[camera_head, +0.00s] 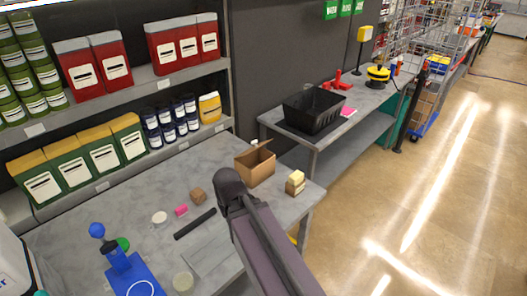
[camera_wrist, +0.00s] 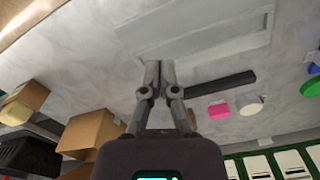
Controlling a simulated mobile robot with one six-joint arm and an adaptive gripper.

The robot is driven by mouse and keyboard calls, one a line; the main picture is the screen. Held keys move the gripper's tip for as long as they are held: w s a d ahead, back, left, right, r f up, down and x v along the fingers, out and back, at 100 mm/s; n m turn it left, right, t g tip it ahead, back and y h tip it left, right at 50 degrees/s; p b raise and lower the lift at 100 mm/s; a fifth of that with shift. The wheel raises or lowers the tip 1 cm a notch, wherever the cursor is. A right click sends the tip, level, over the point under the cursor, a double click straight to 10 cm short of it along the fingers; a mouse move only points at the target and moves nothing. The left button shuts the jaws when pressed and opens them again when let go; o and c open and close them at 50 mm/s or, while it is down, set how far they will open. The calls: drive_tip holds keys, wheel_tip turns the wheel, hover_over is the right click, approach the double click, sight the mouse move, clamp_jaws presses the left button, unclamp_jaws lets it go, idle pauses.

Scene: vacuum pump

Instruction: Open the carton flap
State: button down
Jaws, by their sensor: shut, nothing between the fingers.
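The brown carton (camera_head: 257,168) stands on the grey worktable near its far right corner. Its top edge shows a raised flap (camera_head: 254,147), though how far it stands open is hard to tell. The carton (camera_wrist: 88,132) also shows at the lower left of the wrist view, left of my gripper and apart from it. My gripper (camera_wrist: 158,72) is shut and empty, over bare tabletop. In the head view my arm and wrist stand in front of the carton, and the fingertips are hidden.
Stacked small blocks (camera_head: 295,182) stand right of the carton. A black bar (camera_head: 195,223), pink block (camera_head: 181,210), white disc (camera_head: 160,217) and small brown block (camera_head: 198,196) lie left of my wrist. Shelves with canisters (camera_head: 95,62) rise behind. A black crate (camera_head: 313,111) sits on another bench.

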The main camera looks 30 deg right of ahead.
drive_tip(key=shift+w, duration=0.15)
drive_tip(key=w+d+m+t+y+b, duration=0.6)
drive_tip(key=w+d+m, duration=0.55)
drive_tip(key=m, duration=0.55)
drive_tip(key=w+d+r+m+t+b, duration=0.1)
drive_tip(key=w+d+r+m+t, duration=0.1)
drive_tip(key=d+m+t, duration=0.2)
drive_tip(key=w+d+r+m+t+h+b, duration=0.1)
drive_tip(key=w+d+r+m+t, duration=0.1)
drive_tip(key=d+m, duration=0.9)
drive_tip(key=shift+w+d+r+t+b, duration=0.35)
drive_tip(key=shift+d+r+t, duration=0.15)
drive_tip(key=shift+t, duration=0.5)
drive_tip(key=shift+f, duration=0.1)
drive_tip(key=shift+b+x, duration=1.35)
drive_tip(key=shift+x, duration=3.65)
